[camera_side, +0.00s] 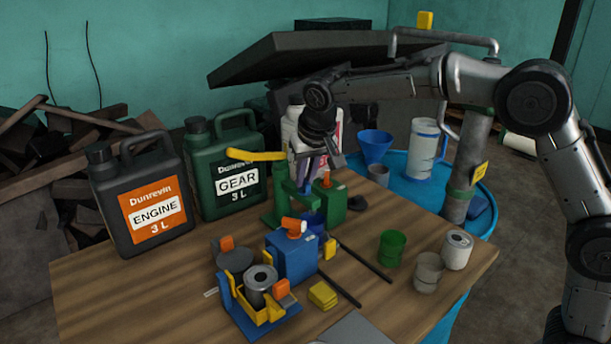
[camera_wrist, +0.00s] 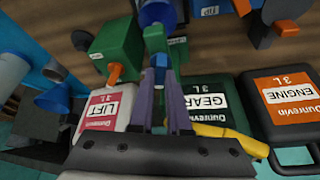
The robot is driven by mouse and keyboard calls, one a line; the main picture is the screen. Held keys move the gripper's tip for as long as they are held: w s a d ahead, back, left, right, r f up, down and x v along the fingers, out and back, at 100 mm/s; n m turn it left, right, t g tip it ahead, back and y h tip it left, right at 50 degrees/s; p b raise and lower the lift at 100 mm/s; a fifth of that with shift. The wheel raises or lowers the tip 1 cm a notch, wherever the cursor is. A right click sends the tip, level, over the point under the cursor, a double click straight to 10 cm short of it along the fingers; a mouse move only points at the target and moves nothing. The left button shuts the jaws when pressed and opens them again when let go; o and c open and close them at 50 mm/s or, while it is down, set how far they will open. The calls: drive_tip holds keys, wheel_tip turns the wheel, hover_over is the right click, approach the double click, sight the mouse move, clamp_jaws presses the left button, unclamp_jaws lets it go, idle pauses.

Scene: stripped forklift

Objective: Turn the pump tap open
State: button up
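A green pump (camera_side: 283,205) with a long yellow handle (camera_side: 257,156) stands on the wooden bench, beside a green can (camera_side: 333,205) with an orange spout. My gripper (camera_side: 308,180) points down at the pump's upper part, right of the yellow handle. In the wrist view my gripper (camera_wrist: 160,72) has its two purple-grey fingers slightly apart, with a narrow blue piece (camera_wrist: 160,60) between or just beyond the tips. This piece adjoins the green pump post (camera_wrist: 155,38) and may be the tap. I cannot tell whether the fingers touch it. The yellow handle (camera_wrist: 222,135) lies beside the fingers.
A green GEAR jug (camera_side: 225,170) and a black ENGINE jug (camera_side: 140,195) stand left; a white LIFT jug (camera_wrist: 103,108) is close to my gripper. A blue can (camera_side: 290,257), cups (camera_side: 392,248) and dark rods stand or lie in front. A blue drum is at right.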

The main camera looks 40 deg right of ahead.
clamp_jaws()
drive_tip(key=shift+d+n+y, duration=0.1)
drive_tip(key=shift+n+y, duration=0.6)
drive_tip(key=shift+n, duration=1.2)
drive_tip(key=o, duration=0.6)
unclamp_jaws()
drive_tip(key=v, duration=1.4)
drive_tip(key=shift+s+d+f, duration=0.1)
drive_tip(key=shift+s+f, duration=0.05)
